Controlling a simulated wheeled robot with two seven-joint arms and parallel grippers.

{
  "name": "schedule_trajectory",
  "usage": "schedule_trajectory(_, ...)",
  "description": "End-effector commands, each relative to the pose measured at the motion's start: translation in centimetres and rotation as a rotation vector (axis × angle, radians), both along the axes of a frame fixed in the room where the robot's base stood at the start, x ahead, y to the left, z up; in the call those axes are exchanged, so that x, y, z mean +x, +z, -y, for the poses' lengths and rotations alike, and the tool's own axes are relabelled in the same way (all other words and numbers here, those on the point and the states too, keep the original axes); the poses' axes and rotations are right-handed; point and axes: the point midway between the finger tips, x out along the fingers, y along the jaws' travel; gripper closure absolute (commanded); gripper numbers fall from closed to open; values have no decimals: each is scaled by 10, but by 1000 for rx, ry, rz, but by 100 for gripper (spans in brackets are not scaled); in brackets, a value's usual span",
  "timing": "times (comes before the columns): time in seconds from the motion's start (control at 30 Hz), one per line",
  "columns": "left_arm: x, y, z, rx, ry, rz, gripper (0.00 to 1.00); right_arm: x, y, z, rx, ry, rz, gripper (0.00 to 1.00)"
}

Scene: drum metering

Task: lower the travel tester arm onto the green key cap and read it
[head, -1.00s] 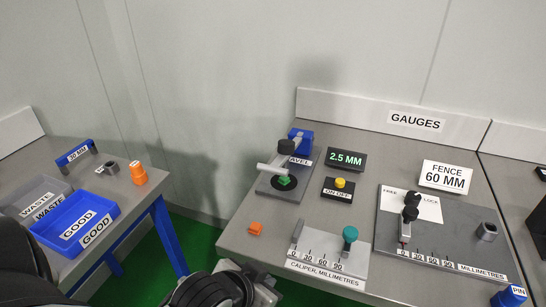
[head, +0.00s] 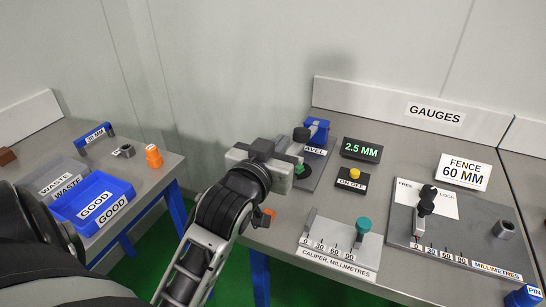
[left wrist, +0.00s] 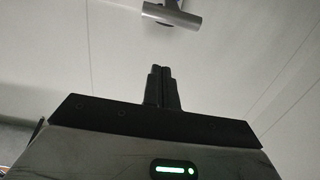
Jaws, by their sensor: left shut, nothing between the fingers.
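The travel tester stands on the gauges table with a grey base plate (head: 313,172), a blue bracket (head: 318,130) and a black knob (head: 301,134) on its arm. The green key cap (head: 299,169) shows only in part beside my left gripper. The display (head: 361,150) reads 2.5 MM in green. My left gripper (head: 282,143) is shut and empty, close to the tester's near side. In the left wrist view its closed fingers (left wrist: 161,68) point up, with a grey bar (left wrist: 172,15) beyond them and a visible gap between. My right gripper is out of view.
A yellow ON/OFF button (head: 354,174) stands right of the tester. A caliper with a teal knob (head: 363,225) and a fence gauge (head: 440,225) lie further right. An orange piece (head: 269,214) is beside my arm. Blue GOOD tray (head: 125,187) is on the left table.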

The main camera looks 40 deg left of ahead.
Motion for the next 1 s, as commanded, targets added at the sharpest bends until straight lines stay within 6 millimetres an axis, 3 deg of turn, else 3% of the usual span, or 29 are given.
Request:
schedule_trajectory(0.27, 50, -2, -12, 1, 0, 1, 100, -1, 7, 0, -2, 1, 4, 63)
schedule_trajectory(0.4, 41, -23, -10, -1, 0, -6, 100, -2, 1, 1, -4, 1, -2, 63)
schedule_trajectory(0.6, 34, -38, -8, -2, 0, -3, 100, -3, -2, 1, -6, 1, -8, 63)
schedule_trajectory(1.0, 32, -41, -7, 0, -1, 0, 100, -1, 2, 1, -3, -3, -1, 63)
